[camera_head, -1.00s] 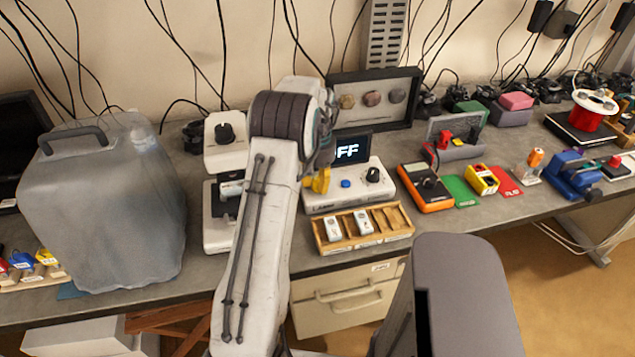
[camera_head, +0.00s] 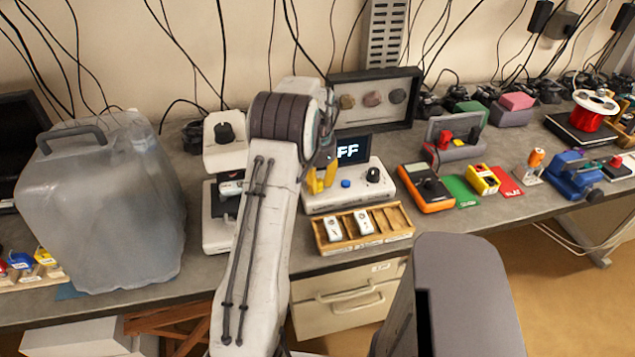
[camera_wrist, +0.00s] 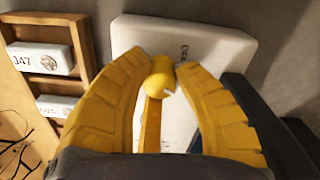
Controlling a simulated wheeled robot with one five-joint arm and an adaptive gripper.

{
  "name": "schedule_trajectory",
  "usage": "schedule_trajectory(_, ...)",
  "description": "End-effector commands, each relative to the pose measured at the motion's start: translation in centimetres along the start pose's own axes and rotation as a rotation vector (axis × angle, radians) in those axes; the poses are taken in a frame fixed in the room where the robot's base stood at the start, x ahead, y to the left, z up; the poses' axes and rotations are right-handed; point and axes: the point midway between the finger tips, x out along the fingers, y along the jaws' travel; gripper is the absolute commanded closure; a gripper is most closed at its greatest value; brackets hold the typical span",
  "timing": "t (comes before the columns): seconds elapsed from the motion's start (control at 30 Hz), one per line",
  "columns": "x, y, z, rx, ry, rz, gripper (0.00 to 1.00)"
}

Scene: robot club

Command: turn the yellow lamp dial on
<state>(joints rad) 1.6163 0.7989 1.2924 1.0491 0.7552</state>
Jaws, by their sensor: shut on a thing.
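The yellow lamp dial (camera_wrist: 160,76) shows in the wrist view between the two yellow fingers of my gripper (camera_wrist: 163,64). The fingers are shut on it. It sits on a white control box (camera_wrist: 215,50), which also shows in the head view (camera_head: 345,198). In the head view, my gripper (camera_head: 321,180) is at the left part of the box, and I cannot tell the dial from the fingers there. A dark screen (camera_head: 352,150) behind the box shows "FF", its left part hidden by my arm.
A blue button (camera_head: 346,183) and a black knob (camera_head: 373,174) are on the same box. A wooden tray (camera_head: 372,245) with white pieces lies in front. An orange meter (camera_head: 427,188) stands at right, a white device (camera_head: 216,230) at left.

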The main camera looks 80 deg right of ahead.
Motion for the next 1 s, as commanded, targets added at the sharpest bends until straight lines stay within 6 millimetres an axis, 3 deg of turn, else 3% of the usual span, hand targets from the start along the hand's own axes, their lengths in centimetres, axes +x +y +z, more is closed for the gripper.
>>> schedule_trajectory(0.5, 0.31, 0.15, 0.14, 0.334, -0.005, 0.007, 1.0)
schedule_trajectory(1.0, 0.33, 0.16, 0.15, 0.403, -0.005, 0.008, 1.0)
